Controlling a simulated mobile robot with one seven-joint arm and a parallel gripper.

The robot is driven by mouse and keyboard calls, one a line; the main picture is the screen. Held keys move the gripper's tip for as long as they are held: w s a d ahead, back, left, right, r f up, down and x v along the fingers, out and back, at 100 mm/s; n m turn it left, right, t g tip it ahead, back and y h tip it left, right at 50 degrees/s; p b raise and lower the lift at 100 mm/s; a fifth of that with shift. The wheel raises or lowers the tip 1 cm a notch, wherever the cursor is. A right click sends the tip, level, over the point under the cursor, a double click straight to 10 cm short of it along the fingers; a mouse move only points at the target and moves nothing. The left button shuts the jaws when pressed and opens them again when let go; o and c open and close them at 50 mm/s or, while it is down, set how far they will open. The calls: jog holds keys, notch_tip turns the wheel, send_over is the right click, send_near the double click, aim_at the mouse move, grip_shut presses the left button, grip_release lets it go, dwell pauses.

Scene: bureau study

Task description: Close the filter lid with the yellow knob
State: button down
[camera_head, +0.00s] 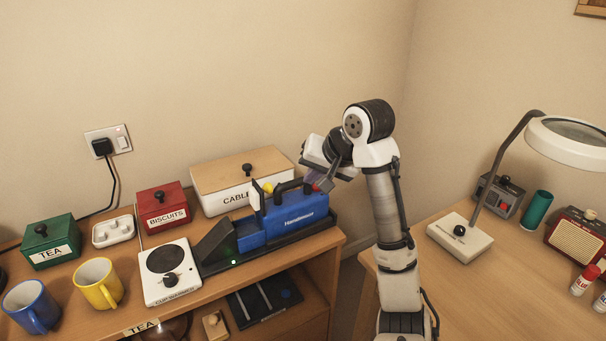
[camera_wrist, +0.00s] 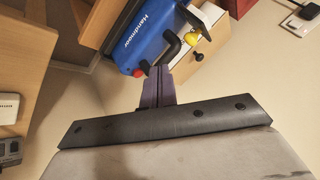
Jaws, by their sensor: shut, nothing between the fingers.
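The blue hand vacuum (camera_head: 296,217) lies in a black dock on the left desk, its dark nozzle pointing left. A yellow knob (camera_head: 267,187) shows beside an upright pale panel with a dark edge (camera_head: 256,196), which looks like the filter lid standing open. In the wrist view the yellow knob (camera_wrist: 191,38) is beyond the black handle (camera_wrist: 172,48), and the blue body (camera_wrist: 145,36) fills the upper middle. My gripper (camera_head: 316,180) is shut and empty at the vacuum's right rear end, close to the red button (camera_wrist: 138,71). Whether it touches cannot be told.
A cable box (camera_head: 240,180) stands close behind the vacuum. A cup warmer (camera_head: 168,272) is left of the nozzle, with a biscuits box (camera_head: 163,206) behind it. A magnifier lamp (camera_head: 566,142) stands on the right desk.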

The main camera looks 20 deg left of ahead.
aim_at(277, 191)
jog(key=a+f, duration=0.2)
jog(key=w+a+f, duration=0.1)
jog(key=a+f, duration=0.1)
jog(key=w+a+f, duration=0.1)
jog(key=a+f, duration=0.1)
jog(key=a, duration=0.1)
jog(key=shift+p, duration=0.3)
jog(key=shift+s+a+f, duration=0.1)
jog(key=shift+a+f, duration=0.05)
jog(key=shift+a, duration=0.5)
